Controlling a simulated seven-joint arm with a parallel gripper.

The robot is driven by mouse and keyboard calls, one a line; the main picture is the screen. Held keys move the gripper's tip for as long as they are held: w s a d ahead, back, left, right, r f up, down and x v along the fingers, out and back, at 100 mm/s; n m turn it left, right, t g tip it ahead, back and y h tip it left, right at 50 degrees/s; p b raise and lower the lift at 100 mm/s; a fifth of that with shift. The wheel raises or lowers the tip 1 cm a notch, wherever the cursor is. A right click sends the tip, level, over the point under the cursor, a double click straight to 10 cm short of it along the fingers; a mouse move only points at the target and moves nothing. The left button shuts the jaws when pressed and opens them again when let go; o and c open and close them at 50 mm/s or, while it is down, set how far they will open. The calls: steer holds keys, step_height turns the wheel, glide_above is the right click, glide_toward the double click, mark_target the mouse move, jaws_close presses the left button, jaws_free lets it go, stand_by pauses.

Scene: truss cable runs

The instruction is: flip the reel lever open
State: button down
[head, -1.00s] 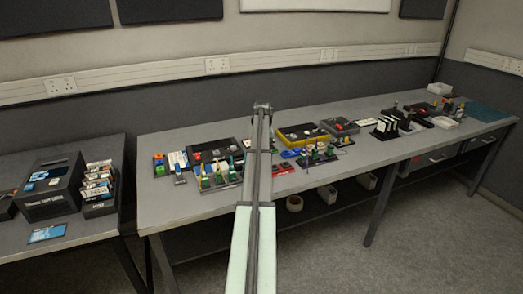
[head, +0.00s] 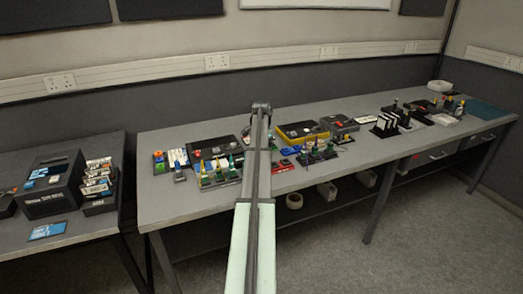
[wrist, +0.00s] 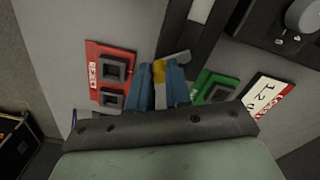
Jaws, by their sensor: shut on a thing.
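My gripper (wrist: 160,88) shows in the wrist view with its two blue fingers close together. They are shut on a small yellow piece (wrist: 159,71), which shows between the fingertips. I cannot tell for sure that this piece is the reel lever; the fingers hide most of it. A dark bar (wrist: 187,35) runs away just beyond the fingertips, with a pale patch on it. A dark part with a round grey knob (wrist: 304,15) is at the upper right. In the head view my arm hides the gripper and the spot where it works.
A red plate marked RESET (wrist: 92,73) lies close left of the fingers, and a green plate (wrist: 203,84) close right. A white numbered card (wrist: 262,94) is farther right. The long bench (head: 190,208) holds several trays and racks; its front strip is mostly clear.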

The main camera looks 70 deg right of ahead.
stand_by(0.4)
steer(key=c, duration=1.1)
jaws_free()
steer(key=shift+o, duration=0.2)
step_height(320, 180, up, 14)
steer(key=shift+f, duration=0.1)
